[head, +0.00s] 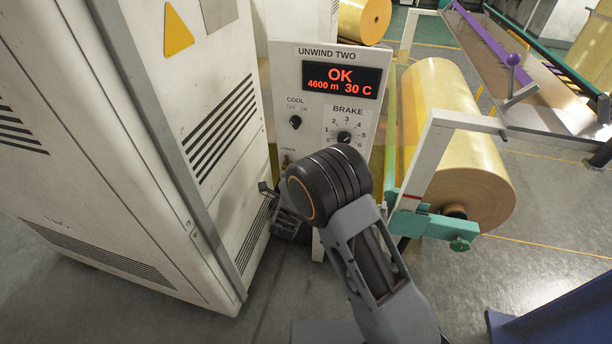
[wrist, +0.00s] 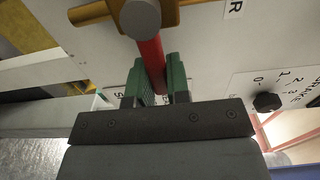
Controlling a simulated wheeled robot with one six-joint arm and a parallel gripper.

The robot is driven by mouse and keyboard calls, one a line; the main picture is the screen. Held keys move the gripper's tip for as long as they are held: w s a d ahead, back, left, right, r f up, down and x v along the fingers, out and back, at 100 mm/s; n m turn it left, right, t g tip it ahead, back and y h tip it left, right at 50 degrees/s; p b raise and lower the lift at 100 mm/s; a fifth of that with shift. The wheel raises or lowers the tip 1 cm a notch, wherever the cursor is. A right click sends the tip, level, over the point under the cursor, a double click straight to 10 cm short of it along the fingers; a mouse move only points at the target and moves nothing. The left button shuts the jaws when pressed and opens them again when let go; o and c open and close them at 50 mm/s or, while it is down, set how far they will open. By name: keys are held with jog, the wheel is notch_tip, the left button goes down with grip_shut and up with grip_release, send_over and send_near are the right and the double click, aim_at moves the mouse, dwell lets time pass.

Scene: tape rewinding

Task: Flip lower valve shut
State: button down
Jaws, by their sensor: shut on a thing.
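A valve with a red lever (wrist: 152,60) and a brass body and pipe (wrist: 95,13) shows at the top of the wrist view. A grey round cap (wrist: 140,18) sits at the lever's pivot. The lever stands roughly crosswise to the brass pipe. My gripper (wrist: 161,85) has its green-padded fingers shut on the lever, one on each side. In the head view my gripper (head: 283,212) is low beside the white panel, mostly hidden by my wrist.
The white panel (head: 320,55) reads UNWIND TWO, with a display (head: 341,81) showing OK, 4600 m, 30 C. It carries a cool knob (head: 295,122) and a brake knob (head: 344,137). A white cabinet (head: 110,130) stands left, a yellow film roll (head: 450,130) right.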

jog(key=shift+f, duration=0.15)
jog(key=c, duration=1.4)
grip_release()
jog(key=shift+s+a, duration=0.1)
jog(key=o, duration=0.3)
jog(key=p+v, duration=0.1)
jog(key=v, duration=1.2)
jog(key=shift+s, duration=0.35)
